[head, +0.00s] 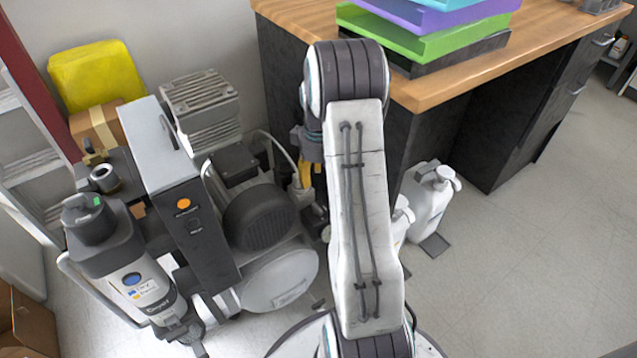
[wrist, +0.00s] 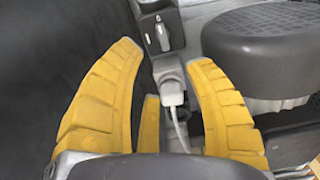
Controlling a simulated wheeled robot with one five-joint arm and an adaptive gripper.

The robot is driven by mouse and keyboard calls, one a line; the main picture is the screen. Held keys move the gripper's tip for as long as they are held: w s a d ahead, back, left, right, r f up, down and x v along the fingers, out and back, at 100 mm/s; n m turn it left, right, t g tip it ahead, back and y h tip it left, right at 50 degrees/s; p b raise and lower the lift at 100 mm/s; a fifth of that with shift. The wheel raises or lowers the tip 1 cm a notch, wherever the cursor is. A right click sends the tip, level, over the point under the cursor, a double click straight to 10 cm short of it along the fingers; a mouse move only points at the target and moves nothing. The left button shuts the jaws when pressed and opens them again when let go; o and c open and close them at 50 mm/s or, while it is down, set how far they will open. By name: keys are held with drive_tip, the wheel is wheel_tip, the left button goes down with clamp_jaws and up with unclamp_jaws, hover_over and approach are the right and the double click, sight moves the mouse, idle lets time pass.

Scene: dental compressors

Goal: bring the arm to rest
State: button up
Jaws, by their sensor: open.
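My gripper (wrist: 165,95) shows in the wrist view with its yellow fingers spread apart and nothing between them. Beyond the fingers are a grey plug with a white cable (wrist: 172,90) and a switch box (wrist: 158,30) on the compressor. In the head view my arm rises in front of me and bends down at its top. My gripper (head: 305,176) is mostly hidden behind the arm there, with a bit of yellow showing beside the compressor unit (head: 262,215). I cannot tell whether the fingers touch anything.
A wooden-topped desk (head: 540,60) with stacked trays (head: 430,40) stands close to the right of my arm. White jugs (head: 428,205) stand on the floor beside it. A grey canister (head: 130,270), a cardboard box (head: 98,125) and a ladder (head: 25,150) are left.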

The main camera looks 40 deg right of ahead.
drive_tip(key=shift+r, duration=0.25)
idle(0.4)
drive_tip(key=s+a+r+p, duration=0.2)
drive_tip(key=a+r+p, duration=0.25)
drive_tip(key=r, duration=0.35)
drive_tip(key=s+a+r+t+p, duration=0.1)
drive_tip(key=a+r+p, duration=0.2)
drive_tip(key=r+p, duration=0.35)
drive_tip(key=s+a+r+p, duration=0.2)
drive_tip(key=a+r+p, duration=0.1)
drive_tip(key=r, duration=0.7)
drive_tip(key=s+a+r+t+p, duration=0.1)
drive_tip(key=s+a+r+p, duration=0.4)
drive_tip(key=r, duration=0.5)
drive_tip(key=s+a+r+t+p, duration=0.1)
drive_tip(key=s+a+r+p, duration=0.5)
drive_tip(key=s+r+p, duration=0.4)
drive_tip(key=shift+r+n+p, duration=0.4)
drive_tip(key=shift+r+p, duration=0.2)
drive_tip(key=shift+p, duration=0.25)
drive_tip(key=shift+s, duration=0.1)
